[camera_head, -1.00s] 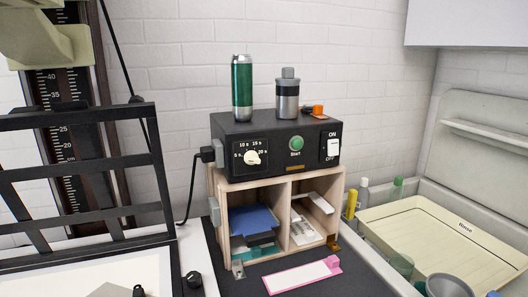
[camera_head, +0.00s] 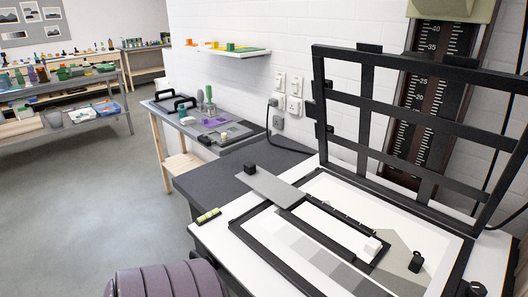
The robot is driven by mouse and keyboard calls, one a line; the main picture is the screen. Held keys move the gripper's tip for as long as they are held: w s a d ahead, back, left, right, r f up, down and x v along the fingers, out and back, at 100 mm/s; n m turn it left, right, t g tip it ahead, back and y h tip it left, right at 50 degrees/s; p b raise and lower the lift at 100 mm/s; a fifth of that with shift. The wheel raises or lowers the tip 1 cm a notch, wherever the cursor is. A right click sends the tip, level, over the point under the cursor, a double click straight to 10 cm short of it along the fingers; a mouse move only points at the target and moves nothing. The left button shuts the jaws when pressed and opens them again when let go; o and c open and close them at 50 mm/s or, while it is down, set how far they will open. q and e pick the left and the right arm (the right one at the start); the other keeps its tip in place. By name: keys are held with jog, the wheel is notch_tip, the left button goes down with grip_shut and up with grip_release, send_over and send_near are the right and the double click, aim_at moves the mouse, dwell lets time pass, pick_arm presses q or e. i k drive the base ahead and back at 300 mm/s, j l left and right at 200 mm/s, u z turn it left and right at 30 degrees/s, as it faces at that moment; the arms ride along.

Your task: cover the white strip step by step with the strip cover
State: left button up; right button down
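The white strip (camera_head: 326,229) appears to lie in the slot of a black frame (camera_head: 238,232) on the white baseboard. The likely strip cover is a flat grey plate (camera_head: 272,187) with a black knob (camera_head: 250,168) at its far left end. The plate's near right end reaches the upper left end of the black frame, and its other end extends out over the dark surface. Grey steps (camera_head: 303,251) of rising darkness show beside the slot. Neither gripper is in view.
A black grid frame (camera_head: 367,93) stands raised behind the board, before the scaled column (camera_head: 417,84). A black knob (camera_head: 416,262) is at the right. A small green level (camera_head: 208,215) lies at the left edge. A side bench (camera_head: 229,139) with tools stands beyond. Open floor is left.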

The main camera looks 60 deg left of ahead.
aim_at(280, 192)
jog(key=u, duration=1.9)
